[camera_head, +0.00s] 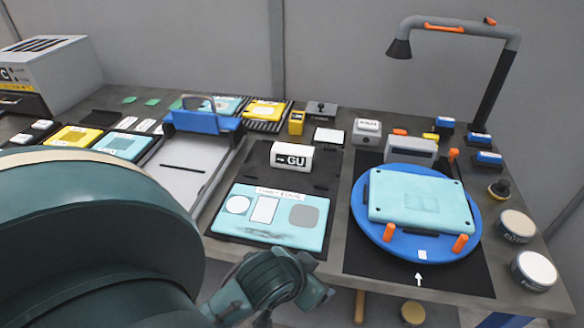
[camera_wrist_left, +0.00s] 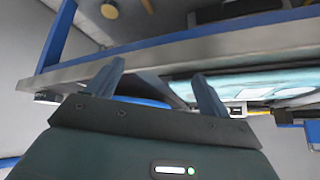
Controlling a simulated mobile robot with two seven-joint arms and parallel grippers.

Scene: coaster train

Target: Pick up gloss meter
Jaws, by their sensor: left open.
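The gloss meter (camera_head: 291,158), a small white block with a black "GU" label, sits on a dark mat behind the light-blue panel in the middle of the table. My left wrist comes in from the left in the head view, low at the table's front edge, in front of and below the gloss meter and apart from it. In the left wrist view my left gripper (camera_wrist_left: 158,71) is open with nothing between its fingers, facing the table edge (camera_wrist_left: 255,40). I cannot make out the gloss meter in that view. My right gripper is not in view.
The light-blue panel (camera_head: 272,216) lies between the table's front edge and the gloss meter. A blue turntable (camera_head: 385,238) with a light-blue plate (camera_head: 420,199) stands to the right. A tray with a blue clamp bar (camera_head: 203,122) is to the left. A lamp (camera_head: 497,85) rises at the back right.

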